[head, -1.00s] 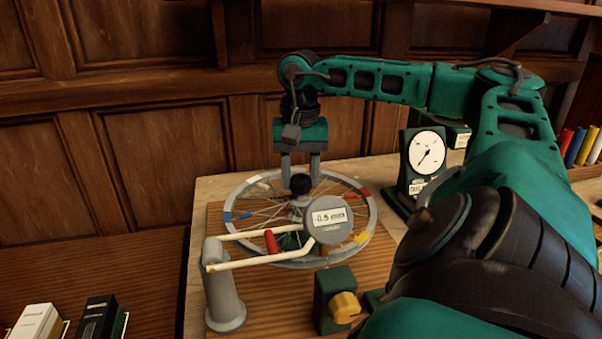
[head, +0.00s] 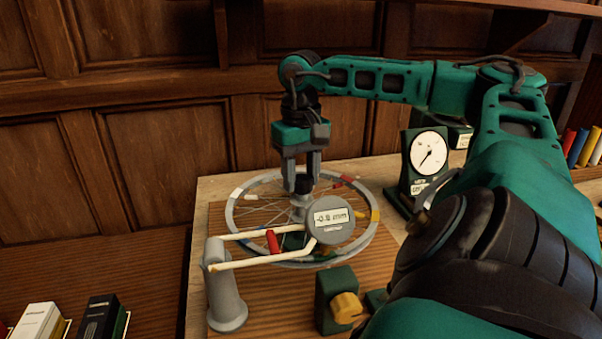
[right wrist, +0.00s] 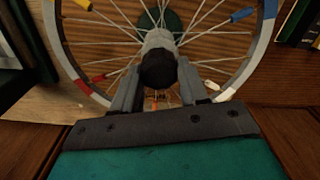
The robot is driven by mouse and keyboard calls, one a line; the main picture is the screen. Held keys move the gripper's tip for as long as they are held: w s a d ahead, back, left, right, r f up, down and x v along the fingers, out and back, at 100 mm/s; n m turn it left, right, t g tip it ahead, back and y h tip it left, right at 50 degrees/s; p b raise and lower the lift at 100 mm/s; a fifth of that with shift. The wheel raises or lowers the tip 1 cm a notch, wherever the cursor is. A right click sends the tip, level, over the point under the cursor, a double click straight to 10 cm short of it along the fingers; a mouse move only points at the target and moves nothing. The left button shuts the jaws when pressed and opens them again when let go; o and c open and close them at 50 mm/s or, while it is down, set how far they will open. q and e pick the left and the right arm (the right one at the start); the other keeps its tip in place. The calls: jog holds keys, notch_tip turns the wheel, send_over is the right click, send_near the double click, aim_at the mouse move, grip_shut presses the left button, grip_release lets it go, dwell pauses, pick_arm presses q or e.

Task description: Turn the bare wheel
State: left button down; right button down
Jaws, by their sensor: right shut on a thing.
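The bare wheel (head: 236,221) is a grey spoked rim lying flat above the wooden board, with coloured tags on its spokes and rim. My right gripper (head: 302,187) reaches down from above and is shut on the dark knob at the wheel's hub. In the right wrist view the dark knob (right wrist: 158,70) sits between the two fingers, and the rim (right wrist: 262,50) curves around it. A round gauge (head: 330,219) reading about -0.8 mm stands over the wheel's near right side. My left gripper is not in view.
A green block with a yellow knob (head: 345,307) is in front. Books are at the lower left and far right.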

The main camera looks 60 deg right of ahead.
jog(key=shift+s+f, duration=0.1)
jog(key=shift+f, duration=0.1)
jog(key=c, duration=0.6)
grip_release()
jog(key=shift+r, duration=0.1)
notch_tip(320, 180, up, 8)
jog(key=shift+f+p, duration=0.2)
jog(key=shift+p, duration=0.95)
